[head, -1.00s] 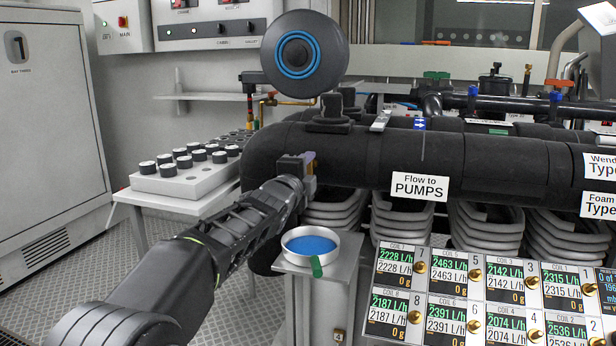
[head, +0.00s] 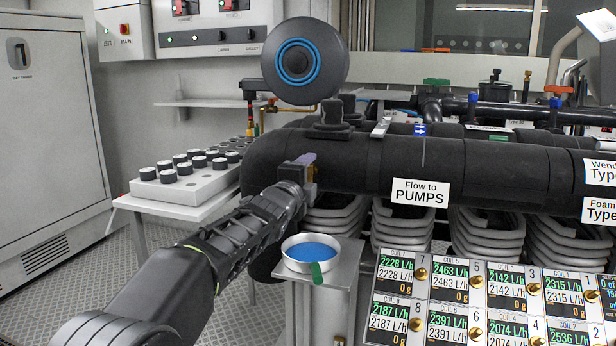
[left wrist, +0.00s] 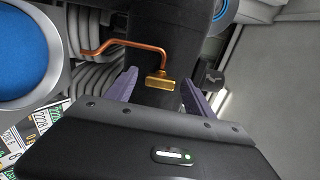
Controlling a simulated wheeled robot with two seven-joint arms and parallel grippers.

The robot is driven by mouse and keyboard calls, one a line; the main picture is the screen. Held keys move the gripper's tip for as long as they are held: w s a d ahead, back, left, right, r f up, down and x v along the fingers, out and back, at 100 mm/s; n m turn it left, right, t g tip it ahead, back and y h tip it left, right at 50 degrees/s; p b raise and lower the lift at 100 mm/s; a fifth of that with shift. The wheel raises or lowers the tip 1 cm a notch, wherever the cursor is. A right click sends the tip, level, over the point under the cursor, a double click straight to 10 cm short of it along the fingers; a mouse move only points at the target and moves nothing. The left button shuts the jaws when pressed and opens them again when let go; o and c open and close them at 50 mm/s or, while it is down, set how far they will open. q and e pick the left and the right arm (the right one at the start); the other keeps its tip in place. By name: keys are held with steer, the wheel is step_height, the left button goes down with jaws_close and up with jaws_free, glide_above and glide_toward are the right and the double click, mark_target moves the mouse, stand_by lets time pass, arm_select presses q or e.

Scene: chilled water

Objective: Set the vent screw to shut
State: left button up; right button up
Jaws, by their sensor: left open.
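The vent screw shows in the left wrist view as a small brass crosspiece (left wrist: 160,79) at the end of a bent copper tube (left wrist: 118,43). It lies crosswise in that picture. My left gripper (left wrist: 159,66) is open, with one finger on each side of the brass piece and visible gaps to both. In the head view my left gripper (head: 304,166) is at the near side of the big black pipe (head: 400,160), left of the "Flow to PUMPS" label. The screw is mostly hidden there by the fingers. My right gripper is out of view.
A metal bowl (head: 294,264) of blue liquid with a green tag stands on a small stand (head: 345,290) just below my gripper. It also shows in the left wrist view (left wrist: 56,75). A coil flow panel (head: 480,300) is at lower right. A white rack (head: 190,186) stands at left.

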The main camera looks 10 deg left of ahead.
arm_select(q)
steer(key=shift+s, duration=0.1)
steer(key=shift+s+b, duration=0.35)
steer(key=shift+s, duration=0.2)
steer(key=s+b, duration=0.2)
steer(key=s, duration=0.4)
steer(key=shift+s+a, duration=0.25)
